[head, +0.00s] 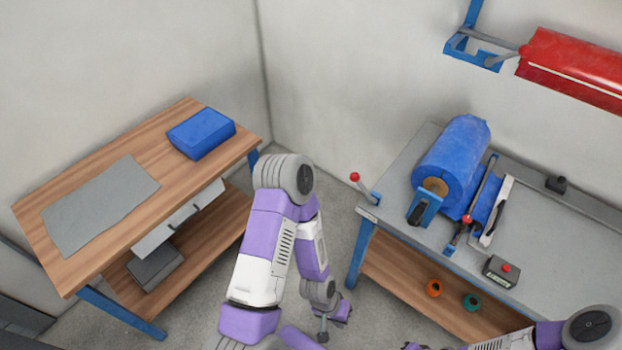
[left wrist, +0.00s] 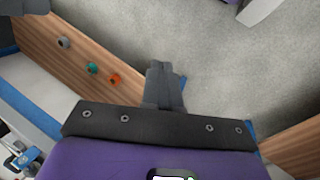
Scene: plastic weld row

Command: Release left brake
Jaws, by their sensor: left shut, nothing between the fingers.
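A lever with a red knob (head: 355,177) stands at the left end of the grey welding bench (head: 399,190). A second red-knobbed lever (head: 467,219) is beside the blue film roll (head: 452,158). I cannot tell for certain which lever is the left brake. My left gripper (head: 323,336) hangs low over the floor, left of the bench and apart from both levers. In the left wrist view its fingers (left wrist: 164,82) are together and empty, with floor and the lower shelf behind. My right arm shows at the lower right; its fingers are not clear.
An orange ring (head: 433,288) and a teal ring (head: 471,302) lie on the bench's lower shelf. A control box (head: 500,272) with a red button sits on top. A wooden table (head: 105,162) with a blue block (head: 201,133) stands left. Floor between is open.

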